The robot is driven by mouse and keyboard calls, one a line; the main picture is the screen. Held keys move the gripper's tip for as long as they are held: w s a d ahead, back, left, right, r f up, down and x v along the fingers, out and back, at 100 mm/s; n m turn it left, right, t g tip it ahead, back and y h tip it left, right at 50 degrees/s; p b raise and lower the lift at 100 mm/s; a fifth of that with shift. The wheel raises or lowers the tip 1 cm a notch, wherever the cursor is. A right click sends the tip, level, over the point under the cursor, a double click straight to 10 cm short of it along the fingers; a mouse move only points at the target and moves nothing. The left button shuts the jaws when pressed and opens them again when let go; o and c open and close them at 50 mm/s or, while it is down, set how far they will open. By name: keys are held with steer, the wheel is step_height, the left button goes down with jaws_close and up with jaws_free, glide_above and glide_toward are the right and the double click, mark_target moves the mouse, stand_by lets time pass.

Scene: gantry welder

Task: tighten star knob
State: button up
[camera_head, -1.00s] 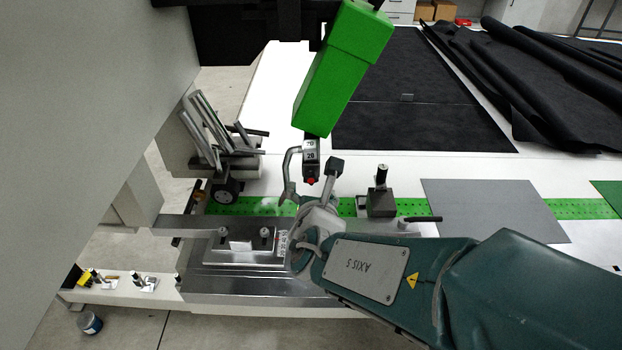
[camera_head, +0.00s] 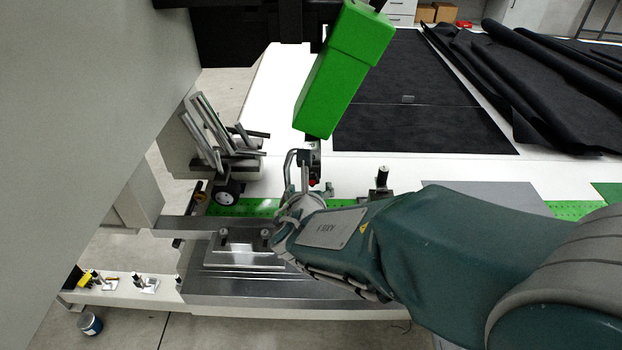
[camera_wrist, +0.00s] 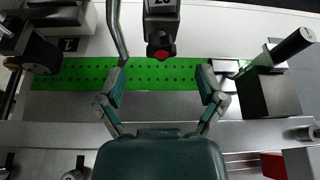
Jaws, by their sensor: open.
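My gripper (camera_wrist: 161,78) is open and empty in the wrist view, its two teal-padded fingers apart over the green perforated strip. A small red knob (camera_wrist: 160,47) sits at the lower end of a black block with a number label (camera_wrist: 162,22), just ahead of the gap between the fingers. It looks like the star knob, but its star shape is too small to tell. In the head view the red knob (camera_head: 313,182) shows below the green box, close to my gripper (camera_head: 305,184). My fingertips are partly hidden there, and I cannot see any contact.
A bent metal bar (camera_wrist: 117,32) runs left of the block. A dark block with a black-handled lever (camera_wrist: 280,75) stands at right. The green box (camera_head: 339,75) hangs above. A metal plate fixture (camera_head: 243,255) lies at lower left, and black fabric (camera_head: 415,95) lies behind.

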mark_target(311, 181)
steer(key=shift+x, duration=2.25)
steer(key=shift+c, duration=0.3)
steer(key=c, duration=1.1)
